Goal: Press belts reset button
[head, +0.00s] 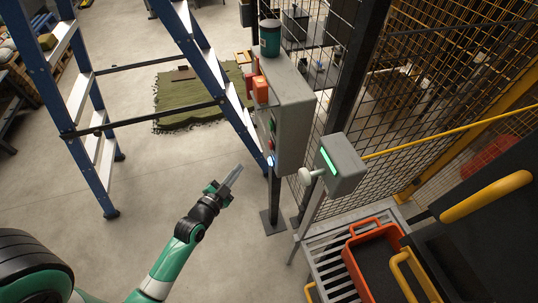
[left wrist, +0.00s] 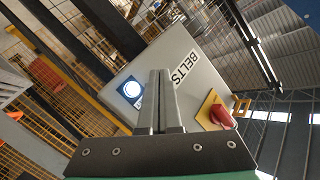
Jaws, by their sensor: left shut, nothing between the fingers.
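A grey control box (head: 293,105) stands on a post by the mesh fence in the head view, with small buttons on its left face. A blue-white lit button (head: 270,160) glows low on that face. In the left wrist view the grey panel (left wrist: 190,52) reads "BELTS". The lit round button (left wrist: 132,90) in a blue surround is left of the fingers, and a red mushroom button (left wrist: 219,114) on a yellow plate is to the right. My left gripper (head: 234,176) is shut and empty, left of the box and apart from the lit button. My right gripper is not in view.
A smaller grey box (head: 344,163) with a green light strip and pale knob stands right of the panel. A blue stepladder (head: 195,50) is behind left. An orange crate (head: 352,262) sits on a slatted stand. Open floor (head: 150,165) lies around my left arm.

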